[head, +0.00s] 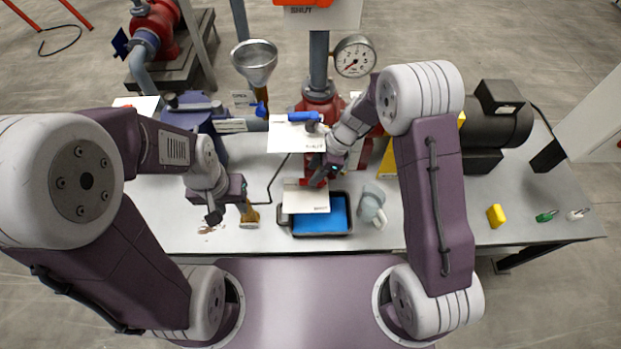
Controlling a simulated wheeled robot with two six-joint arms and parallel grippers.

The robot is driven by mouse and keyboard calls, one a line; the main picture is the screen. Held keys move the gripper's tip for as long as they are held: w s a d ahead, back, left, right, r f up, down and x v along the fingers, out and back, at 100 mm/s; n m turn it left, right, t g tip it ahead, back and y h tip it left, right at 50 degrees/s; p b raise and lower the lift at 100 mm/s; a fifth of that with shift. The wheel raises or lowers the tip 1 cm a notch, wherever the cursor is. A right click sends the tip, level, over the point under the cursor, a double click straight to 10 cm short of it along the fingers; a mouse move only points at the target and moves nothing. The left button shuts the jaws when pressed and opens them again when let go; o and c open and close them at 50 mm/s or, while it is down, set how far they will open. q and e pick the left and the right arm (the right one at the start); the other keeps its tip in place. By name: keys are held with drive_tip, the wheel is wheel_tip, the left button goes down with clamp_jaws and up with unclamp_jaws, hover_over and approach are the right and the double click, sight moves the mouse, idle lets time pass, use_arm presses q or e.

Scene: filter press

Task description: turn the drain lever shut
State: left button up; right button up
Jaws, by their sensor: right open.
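A blue lever handle (305,117) lies roughly level across the top of the central red valve body, above a white plate (292,138) marked SHUT. Lower down, a red fitting (315,172) shows partly behind my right gripper, above another white plate (306,199). I cannot tell which of these is the drain lever. My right gripper (325,167) is open beside the red fitting; whether it touches anything is unclear. My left gripper (227,207) hangs over the bench at left, next to a brown brush-like tool (249,215); its jaw state is unclear.
A black tray with blue inside (322,219) sits below the plates, with a grey jug (372,205) beside it.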

sight(308, 180)
drive_tip(key=x, duration=0.4)
drive_tip(key=shift+r, duration=0.1)
clamp_jaws()
